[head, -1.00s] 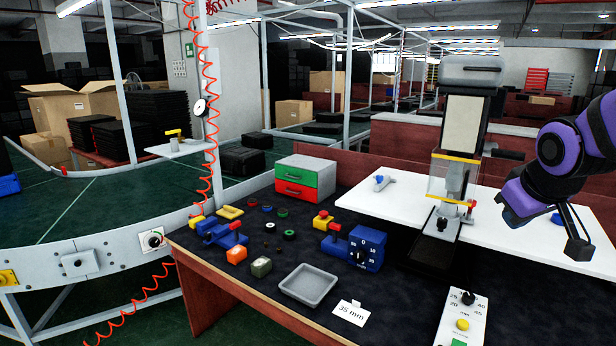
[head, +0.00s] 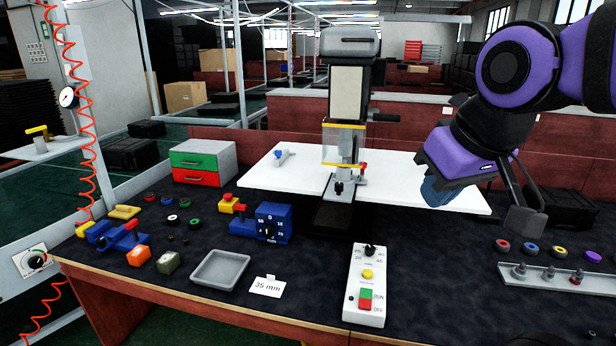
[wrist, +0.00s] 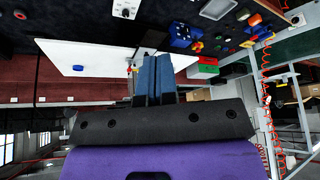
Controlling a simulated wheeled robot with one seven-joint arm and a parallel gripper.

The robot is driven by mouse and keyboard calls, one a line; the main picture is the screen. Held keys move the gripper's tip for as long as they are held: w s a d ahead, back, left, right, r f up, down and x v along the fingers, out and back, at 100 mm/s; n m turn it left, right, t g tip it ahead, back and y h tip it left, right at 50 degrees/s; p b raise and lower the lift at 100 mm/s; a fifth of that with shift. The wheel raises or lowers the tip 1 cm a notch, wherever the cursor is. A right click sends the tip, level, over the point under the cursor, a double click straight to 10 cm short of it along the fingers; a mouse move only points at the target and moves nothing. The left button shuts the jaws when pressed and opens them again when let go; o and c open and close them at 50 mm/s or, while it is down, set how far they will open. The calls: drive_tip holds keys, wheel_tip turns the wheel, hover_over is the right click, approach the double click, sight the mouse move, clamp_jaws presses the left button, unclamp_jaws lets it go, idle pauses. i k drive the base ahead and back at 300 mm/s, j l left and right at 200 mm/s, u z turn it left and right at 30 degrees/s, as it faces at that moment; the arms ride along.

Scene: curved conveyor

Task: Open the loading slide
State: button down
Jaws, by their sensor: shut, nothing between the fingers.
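The press (head: 352,95) stands at the back middle of the bench, with a grey head and a yellow-edged clear guard (head: 343,140). A narrow slide track (head: 334,214) runs from its base toward the front, with a small black knob (head: 338,188) above it. I take this as the loading slide; whether it is open or closed I cannot tell. My gripper (head: 434,192) hangs to the right of the press, apart from it, over the white board's right part. In the wrist view its blue fingers (wrist: 154,62) are together and empty.
A white board (head: 270,178) lies around the press. A control box (head: 365,290) with a knob and buttons stands in front. A blue dial block (head: 273,224), grey tray (head: 221,269) and 35 mm card (head: 267,286) lie left. A rack with pegs (head: 560,278) is at right.

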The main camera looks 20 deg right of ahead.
sight(337, 191)
drive_tip(key=i+j+z, duration=0.4)
drive_tip(key=i+j, duration=0.25)
drive_tip(key=i, duration=0.15)
